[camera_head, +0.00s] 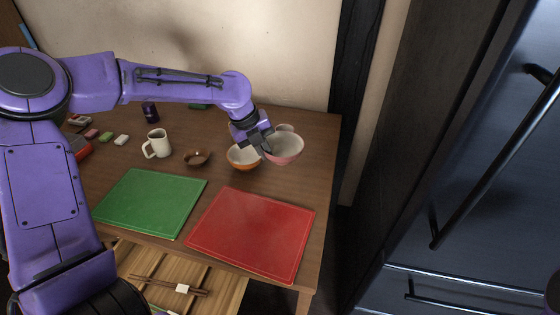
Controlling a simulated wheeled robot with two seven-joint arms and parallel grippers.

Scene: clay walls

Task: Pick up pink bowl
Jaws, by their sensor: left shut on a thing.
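The pink bowl (287,150) is at the right end of the wooden table, upright, pink outside and pale inside. My left gripper (266,147) reaches in from the left and is shut on the bowl's left rim. I cannot tell whether the bowl touches the table or hangs just above it. An orange bowl (243,158) is close on its left, partly hidden by the gripper. My right gripper is not in view.
A white bowl (285,127) shows behind the pink one. A small brown bowl (196,158) and a white mug (157,144) stand left. A green board (150,203) and a red board (252,233) lie in front. An open drawer (222,293) holds chopsticks.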

